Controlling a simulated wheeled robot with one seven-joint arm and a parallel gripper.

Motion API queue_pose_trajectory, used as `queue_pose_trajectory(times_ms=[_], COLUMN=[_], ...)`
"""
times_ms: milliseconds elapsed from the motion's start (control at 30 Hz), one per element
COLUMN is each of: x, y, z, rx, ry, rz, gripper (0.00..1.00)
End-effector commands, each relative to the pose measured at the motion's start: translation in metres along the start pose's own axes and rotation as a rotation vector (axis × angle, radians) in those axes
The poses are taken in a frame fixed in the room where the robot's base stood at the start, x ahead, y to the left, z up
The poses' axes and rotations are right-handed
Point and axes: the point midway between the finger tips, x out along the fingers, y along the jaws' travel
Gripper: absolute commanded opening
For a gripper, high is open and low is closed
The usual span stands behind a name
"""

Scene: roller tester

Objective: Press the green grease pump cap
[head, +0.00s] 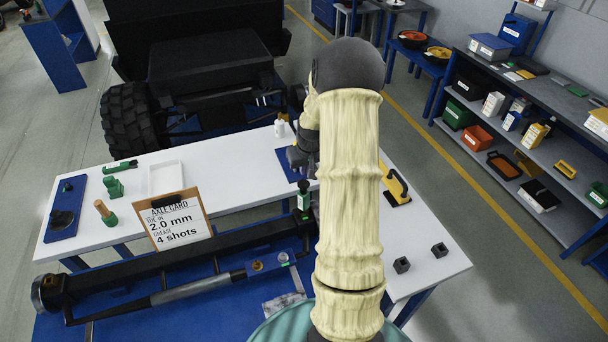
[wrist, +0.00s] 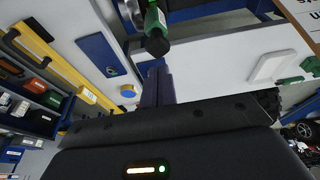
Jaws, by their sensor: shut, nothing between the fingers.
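In the wrist view the pump shows a green body with a white label (wrist: 155,20) and a dark round end (wrist: 157,45) towards the camera. My gripper (wrist: 155,70) is shut and empty, its fingertips just below that dark end in the picture. I cannot tell whether they touch it. In the head view my gripper is above and behind the pump, partly hidden by my arm.
A long dark axle (head: 190,260) lies in front. A shelf (head: 530,110) stands at right.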

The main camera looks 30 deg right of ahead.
Motion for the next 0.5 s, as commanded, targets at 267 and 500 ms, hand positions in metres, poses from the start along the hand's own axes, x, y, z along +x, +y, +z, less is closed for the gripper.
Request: queue_pose_trajectory(times_ms=[267,500], x=[-0.041,-0.066], y=[0.0,0.001], z=[-0.001,-0.001], rx=[0.0,0.001], ry=[0.006,0.003], rz=[0.002,0.001], gripper=[0.0,0.0])
